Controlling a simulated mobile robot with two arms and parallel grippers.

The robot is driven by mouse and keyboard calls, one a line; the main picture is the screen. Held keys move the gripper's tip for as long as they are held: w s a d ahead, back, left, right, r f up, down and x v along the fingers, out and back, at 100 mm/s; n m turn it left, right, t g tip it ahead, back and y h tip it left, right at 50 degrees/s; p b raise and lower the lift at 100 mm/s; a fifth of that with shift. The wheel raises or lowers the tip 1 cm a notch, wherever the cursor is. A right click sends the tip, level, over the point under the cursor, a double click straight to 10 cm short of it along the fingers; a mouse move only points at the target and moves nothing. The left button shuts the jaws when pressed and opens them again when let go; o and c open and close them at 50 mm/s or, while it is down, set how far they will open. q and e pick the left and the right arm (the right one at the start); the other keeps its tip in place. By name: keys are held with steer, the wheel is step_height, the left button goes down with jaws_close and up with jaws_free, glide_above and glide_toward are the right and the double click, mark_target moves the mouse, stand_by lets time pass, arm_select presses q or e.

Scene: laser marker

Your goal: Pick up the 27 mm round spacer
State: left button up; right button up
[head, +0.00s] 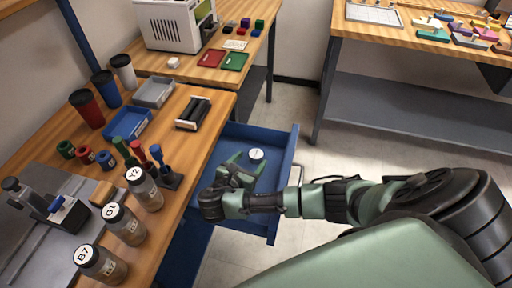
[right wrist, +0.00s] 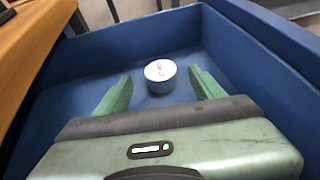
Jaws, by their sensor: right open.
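A short round white piece (head: 256,155) with faint markings on top lies in the open blue drawer (head: 284,148). I take it for the spacer, but its size marking is too small to read. It also shows in the right wrist view (right wrist: 160,75), upright on the drawer floor. My right gripper (head: 238,169) is over the drawer, open and empty. In the right wrist view its fingers (right wrist: 160,92) are spread to the left and right, with the white piece between and beyond them, apart from both. My left gripper is not in view.
The drawer walls (right wrist: 262,62) surround the right gripper's area. The wooden bench (head: 190,150) beside the drawer carries labelled jars (head: 125,225), tumblers (head: 86,108), small trays (head: 128,123) and a black roller device (head: 193,112). Open floor (head: 340,150) lies right of the drawer.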

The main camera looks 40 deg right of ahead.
mark_target(255, 155)
steer(key=x, duration=0.3)
steer(key=shift+d, duration=0.2)
jaws_close()
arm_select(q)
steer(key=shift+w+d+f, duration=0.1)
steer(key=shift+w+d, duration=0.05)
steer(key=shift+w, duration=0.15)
arm_select(e)
steer(key=shift+r, duration=0.1)
